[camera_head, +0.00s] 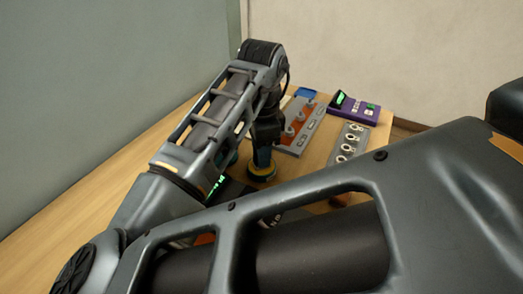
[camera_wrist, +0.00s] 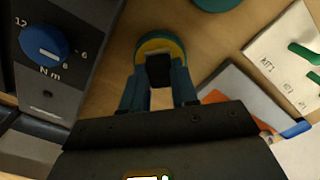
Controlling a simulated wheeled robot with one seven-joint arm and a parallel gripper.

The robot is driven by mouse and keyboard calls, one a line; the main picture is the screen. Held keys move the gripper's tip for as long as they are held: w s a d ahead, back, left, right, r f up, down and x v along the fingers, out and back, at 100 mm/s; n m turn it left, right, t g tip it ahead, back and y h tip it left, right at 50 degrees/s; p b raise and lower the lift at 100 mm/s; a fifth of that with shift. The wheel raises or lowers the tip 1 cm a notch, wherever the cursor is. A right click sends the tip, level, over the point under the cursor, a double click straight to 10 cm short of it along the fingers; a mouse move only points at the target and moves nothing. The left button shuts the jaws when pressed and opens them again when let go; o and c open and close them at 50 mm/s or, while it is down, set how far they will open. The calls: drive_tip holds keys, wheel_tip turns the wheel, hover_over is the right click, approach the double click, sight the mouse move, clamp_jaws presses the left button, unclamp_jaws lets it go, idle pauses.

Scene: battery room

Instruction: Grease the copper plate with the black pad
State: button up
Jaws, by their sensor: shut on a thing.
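My gripper (camera_wrist: 158,90) has two teal fingers closed on the black block-shaped grip (camera_wrist: 159,71) of a round pad tool. The tool has a yellow top and a teal rim (camera_wrist: 150,42). In the head view the round tool (camera_head: 262,174) hangs below my gripper (camera_head: 263,155), low over the wooden table; I cannot tell whether it touches. Its underside, where a black pad could be, is hidden. A copper-coloured strip (camera_head: 293,121) lies on a grey board behind my gripper, partly covered by knob-like parts. An orange-copper patch (camera_wrist: 214,97) also shows in the wrist view, partly hidden by my gripper.
A purple device (camera_head: 354,108) stands at the back right. A grey panel with round fittings (camera_head: 348,145) lies in front of it. The wrist view shows a torque device with a blue dial (camera_wrist: 41,45) and a white board with green handles (camera_wrist: 285,50).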

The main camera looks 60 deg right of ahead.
drive_tip(key=shift+r+p, duration=2.95)
drive_tip(key=shift+r, duration=0.6)
drive_tip(key=shift+s+f, duration=0.1)
drive_tip(key=shift+s, duration=0.05)
